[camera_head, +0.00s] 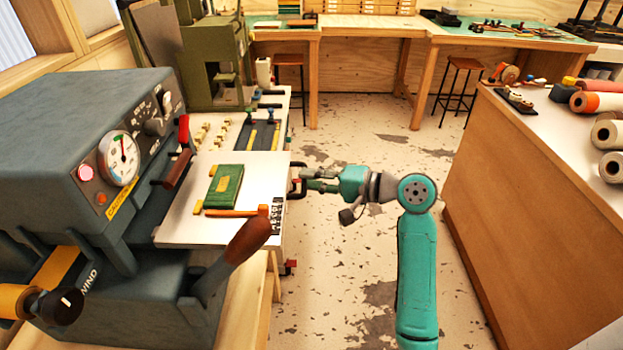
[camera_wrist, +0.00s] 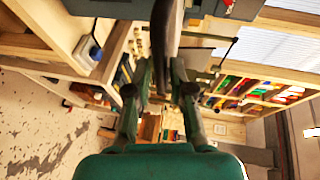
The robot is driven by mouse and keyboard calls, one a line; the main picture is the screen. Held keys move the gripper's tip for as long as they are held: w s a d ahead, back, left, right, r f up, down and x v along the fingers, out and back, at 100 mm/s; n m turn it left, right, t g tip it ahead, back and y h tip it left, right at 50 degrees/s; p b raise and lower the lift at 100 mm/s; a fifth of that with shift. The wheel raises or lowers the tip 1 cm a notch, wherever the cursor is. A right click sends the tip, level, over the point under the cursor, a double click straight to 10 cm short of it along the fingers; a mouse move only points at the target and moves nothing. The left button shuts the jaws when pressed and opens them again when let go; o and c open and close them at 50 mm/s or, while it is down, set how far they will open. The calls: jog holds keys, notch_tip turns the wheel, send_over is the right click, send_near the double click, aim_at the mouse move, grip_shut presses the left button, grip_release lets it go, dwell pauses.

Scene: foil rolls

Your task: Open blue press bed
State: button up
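The blue press (camera_head: 95,130) is a blue-grey machine at the left of the head view, with a round dial and a red lamp. Its bed (camera_head: 180,232) is a pale flat plate that juts out to the right from under the body. A green book-like block (camera_head: 224,187) lies on it. A dark handle (camera_head: 297,187) sits at the bed's right edge. My gripper (camera_head: 307,180) is at this handle, reaching in from the right. In the wrist view the dark handle (camera_wrist: 165,35) runs between my two fingers, which close in on both its sides. The fingertip contact is partly hidden.
A brown-gripped lever (camera_head: 248,240) stands up at the near corner of the bed. A green machine (camera_head: 213,60) stands behind the press. A wooden counter with rolls (camera_head: 540,165) is at the right. The floor (camera_head: 345,270) between is clear.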

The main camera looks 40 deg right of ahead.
jog(key=shift+o, duration=0.4)
jog(key=v, duration=1.2)
